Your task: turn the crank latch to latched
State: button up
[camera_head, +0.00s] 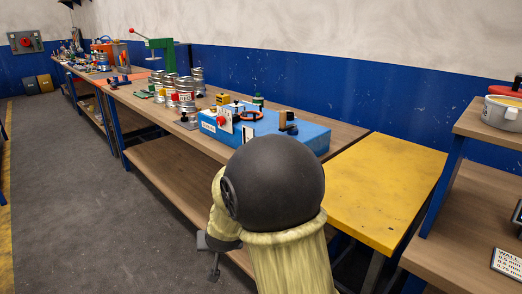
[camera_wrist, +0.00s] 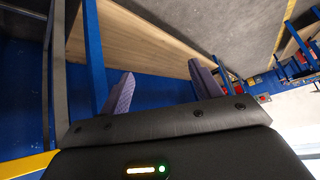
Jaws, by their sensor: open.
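A blue box (camera_head: 316,137) with several controls sits on the long workbench in the head view. My arm hides part of the box's front. My gripper (camera_wrist: 162,88) is open and empty in the wrist view, its two purple-grey fingers wide apart. It is low in front of the bench, away from the box.
The long wooden bench (camera_head: 150,102) has a lower shelf (camera_head: 165,168) and blue legs. Several metal cans (camera_head: 183,92) and a green press (camera_head: 168,50) stand left of the box. A yellow table (camera_head: 385,190) adjoins on the right. The grey floor (camera_head: 70,190) at left is clear.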

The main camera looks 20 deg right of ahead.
jog(key=w+d+r+m+g+h+p, duration=0.1)
jog(key=w+d+r+m+h+p, duration=0.4)
jog(key=w+r+m+h+p, duration=0.6)
jog(key=w+h+p, duration=0.1)
jog(key=h+p, duration=0.3)
jog(key=h, duration=0.1)
jog(key=shift+r+g+h, duration=0.3)
jog(key=shift+r, duration=0.1)
jog(key=shift+w+d, duration=0.15)
jog(key=p+x, duration=0.3)
jog(key=x, duration=1.4)
jog(key=shift+d, duration=0.1)
